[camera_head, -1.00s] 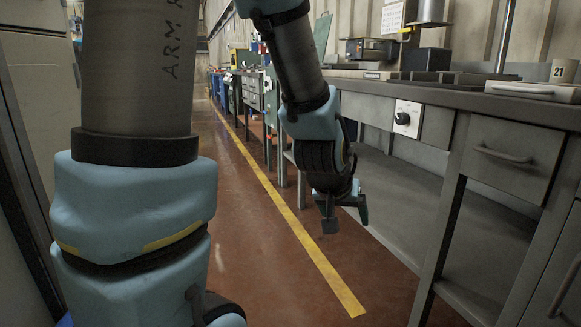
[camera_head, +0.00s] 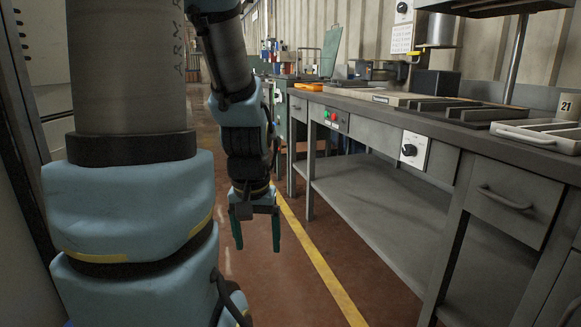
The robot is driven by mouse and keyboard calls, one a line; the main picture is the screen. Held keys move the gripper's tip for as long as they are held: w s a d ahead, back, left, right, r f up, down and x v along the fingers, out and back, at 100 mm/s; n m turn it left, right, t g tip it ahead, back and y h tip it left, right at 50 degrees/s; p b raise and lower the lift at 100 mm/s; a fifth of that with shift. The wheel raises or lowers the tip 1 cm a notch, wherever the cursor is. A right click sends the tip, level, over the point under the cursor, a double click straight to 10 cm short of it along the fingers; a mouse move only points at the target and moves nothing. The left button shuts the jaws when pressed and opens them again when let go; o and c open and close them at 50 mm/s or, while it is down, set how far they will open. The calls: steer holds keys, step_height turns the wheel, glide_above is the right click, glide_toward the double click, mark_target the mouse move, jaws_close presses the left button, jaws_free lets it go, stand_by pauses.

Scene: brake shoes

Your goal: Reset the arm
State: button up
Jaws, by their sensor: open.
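My gripper (camera_head: 257,232) hangs at the end of my arm, left of the workbench and above the brown floor. Its two dark green fingers point down and stand apart, with nothing between them. The gripper is open and clear of the bench. The near part of my arm fills the left of the view and hides what lies behind it.
A grey workbench (camera_head: 345,201) runs along the right. On its top are dark bars (camera_head: 465,110), a white-handled tray (camera_head: 540,137), a cup marked 21 (camera_head: 567,106) and an orange item (camera_head: 308,87). A yellow line (camera_head: 318,262) crosses the open floor.

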step_height(320, 180, up, 28)
steer(key=p, duration=2.5)
steer(key=shift+f, duration=0.25)
